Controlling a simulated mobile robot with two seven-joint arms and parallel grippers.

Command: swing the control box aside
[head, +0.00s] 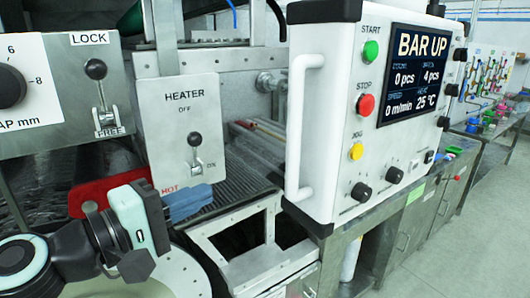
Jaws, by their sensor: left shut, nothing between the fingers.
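The control box (330,110) is a white cabinet on the right of the head view, with a dark screen (414,74) reading BAR UP. A white vertical bar handle (296,130) runs down its left side. Its face carries green START, red STOP and yellow JOG buttons and several black knobs. My left gripper (192,203) is at the lower left, its blue fingers shut and empty. It is left of the handle and apart from it, below the HEATER panel. My right gripper is not in view.
The HEATER panel (180,110) with a small lever stands just above my left gripper. A LOCK/FREE lever (98,85) and a dial panel are further left. A red part (95,192) lies behind the gripper. A metal frame (225,265) is below; open floor (485,240) lies right.

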